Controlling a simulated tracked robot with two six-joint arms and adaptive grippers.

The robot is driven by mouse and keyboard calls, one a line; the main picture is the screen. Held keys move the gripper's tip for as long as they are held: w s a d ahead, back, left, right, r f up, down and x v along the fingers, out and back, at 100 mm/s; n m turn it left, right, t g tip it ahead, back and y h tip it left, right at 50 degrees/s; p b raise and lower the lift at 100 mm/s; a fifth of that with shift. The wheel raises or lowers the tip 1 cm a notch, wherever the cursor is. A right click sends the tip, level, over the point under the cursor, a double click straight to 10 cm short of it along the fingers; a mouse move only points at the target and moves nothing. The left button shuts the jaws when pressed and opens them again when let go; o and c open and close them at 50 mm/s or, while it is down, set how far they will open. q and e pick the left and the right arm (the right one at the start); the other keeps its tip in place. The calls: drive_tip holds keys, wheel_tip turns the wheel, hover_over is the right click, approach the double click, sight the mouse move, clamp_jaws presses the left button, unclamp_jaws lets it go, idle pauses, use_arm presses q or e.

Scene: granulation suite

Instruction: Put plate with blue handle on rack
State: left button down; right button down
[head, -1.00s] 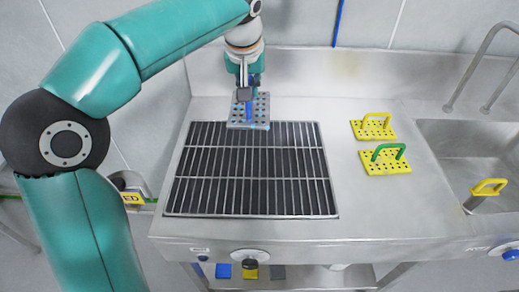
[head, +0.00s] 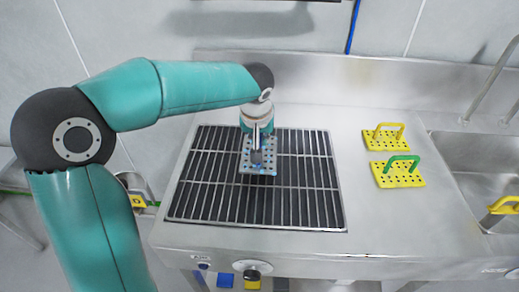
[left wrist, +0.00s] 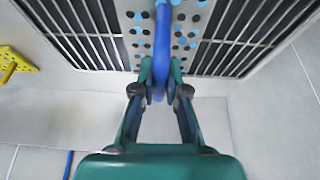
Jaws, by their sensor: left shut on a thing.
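The plate with the blue handle (head: 259,166) is a grey perforated plate with blue-marked holes. It is over the back middle part of the black wire rack (head: 190,205). My left gripper (head: 257,152) is above it, shut on its blue handle. The left wrist view shows the blue handle (left wrist: 162,45) between the two fingers (left wrist: 160,88), with the plate (left wrist: 190,22) beyond and rack bars on both sides. I cannot tell whether the plate touches the bars. My right gripper is not in view.
A plate with a yellow handle (head: 385,138) and a plate with a green handle (head: 398,174) lie on the steel counter (head: 375,225) right of the rack. A sink (head: 462,165) with another yellow handle (head: 504,205) is at far right. The rack's front half is clear.

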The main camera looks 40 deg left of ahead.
use_arm(q)
drive_tip(key=shift+f, duration=2.15)
drive_tip(key=c, duration=1.2)
unclamp_jaws()
drive_tip(key=v, duration=1.2)
drive_tip(key=shift+s, duration=0.15)
